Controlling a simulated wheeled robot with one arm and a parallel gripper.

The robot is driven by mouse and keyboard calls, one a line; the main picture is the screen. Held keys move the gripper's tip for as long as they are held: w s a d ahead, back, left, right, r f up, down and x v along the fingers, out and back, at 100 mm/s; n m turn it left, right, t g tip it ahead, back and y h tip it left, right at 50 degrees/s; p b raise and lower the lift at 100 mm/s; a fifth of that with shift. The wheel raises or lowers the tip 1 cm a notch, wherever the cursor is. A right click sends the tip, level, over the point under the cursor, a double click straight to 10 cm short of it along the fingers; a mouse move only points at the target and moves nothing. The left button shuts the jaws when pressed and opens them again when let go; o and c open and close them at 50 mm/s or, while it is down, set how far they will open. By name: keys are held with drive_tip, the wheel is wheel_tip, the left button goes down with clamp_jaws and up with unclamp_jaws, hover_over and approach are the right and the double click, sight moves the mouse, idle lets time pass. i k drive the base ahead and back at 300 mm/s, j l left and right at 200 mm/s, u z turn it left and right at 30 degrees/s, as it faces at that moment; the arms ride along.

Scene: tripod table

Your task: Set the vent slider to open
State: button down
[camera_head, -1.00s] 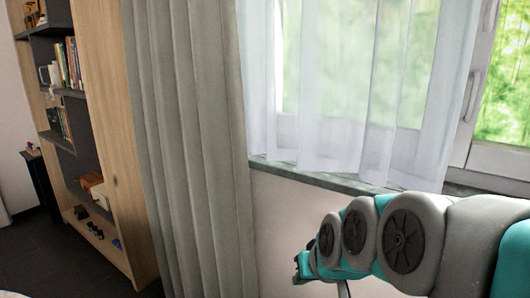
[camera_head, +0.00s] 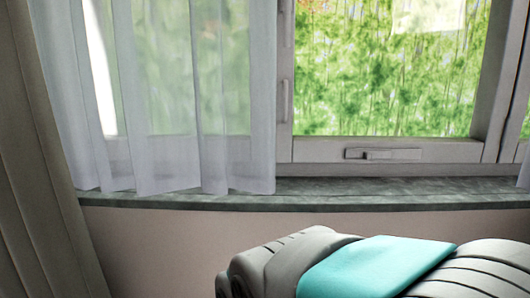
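A small grey horizontal fitting with a short bar, which looks like the vent slider (camera_head: 383,154), is on the lower rail of the window frame (camera_head: 310,155), right of the picture's middle. The bar's setting is too small to tell. My gripper is out of view. Only a grey and teal part of my arm shows at the bottom, below the window sill and apart from the slider.
A grey stone sill (camera_head: 340,194) runs below the window. A sheer white curtain (camera_head: 190,110) hangs left of the slider, and a heavier grey curtain (camera_head: 30,150) hangs at the far left. An upright handle (camera_head: 285,101) is on the frame. The space before the slider looks clear.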

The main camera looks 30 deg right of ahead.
sight(367, 155)
drive_tip(key=z, duration=1.5)
